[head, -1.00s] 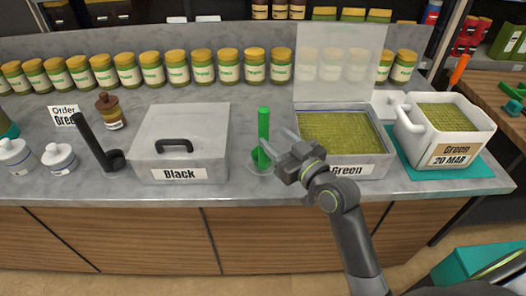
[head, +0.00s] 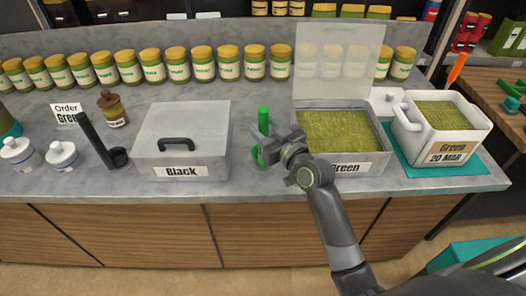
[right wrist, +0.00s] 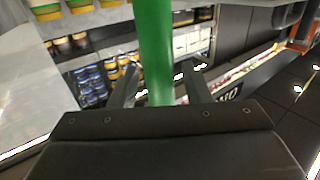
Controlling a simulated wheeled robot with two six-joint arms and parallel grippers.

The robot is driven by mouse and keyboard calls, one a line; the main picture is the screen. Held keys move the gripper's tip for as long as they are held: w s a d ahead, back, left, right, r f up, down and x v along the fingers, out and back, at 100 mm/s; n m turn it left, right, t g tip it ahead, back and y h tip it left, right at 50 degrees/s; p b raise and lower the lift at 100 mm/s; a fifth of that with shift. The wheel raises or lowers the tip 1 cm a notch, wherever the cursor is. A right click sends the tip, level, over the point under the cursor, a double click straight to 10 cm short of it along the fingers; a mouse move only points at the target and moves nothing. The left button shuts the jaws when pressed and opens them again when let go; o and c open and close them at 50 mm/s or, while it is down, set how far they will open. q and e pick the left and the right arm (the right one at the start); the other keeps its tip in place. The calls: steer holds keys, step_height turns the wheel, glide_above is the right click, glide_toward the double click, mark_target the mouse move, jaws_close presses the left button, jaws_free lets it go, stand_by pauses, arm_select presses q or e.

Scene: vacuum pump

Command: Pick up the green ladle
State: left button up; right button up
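The green ladle (head: 263,121) stands upright on the grey counter, between the box labelled Black and the open box labelled Green (head: 345,168). My right gripper (head: 268,148) is at the lower part of its handle, coming from the right. In the right wrist view, the green handle (right wrist: 156,45) passes between the two fingers of my right gripper (right wrist: 160,85). A gap shows on each side of the handle, so the gripper is open around it. The gripper hides part of the ladle's lower end in the head view. My left gripper is not in view.
The Black box (head: 181,140) has its lid on, and a black ladle (head: 95,140) stands left of it. A white container of green leaves (head: 440,140) stands on a teal mat at right. A row of jars (head: 203,65) lines the back.

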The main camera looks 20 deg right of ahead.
jaws_close()
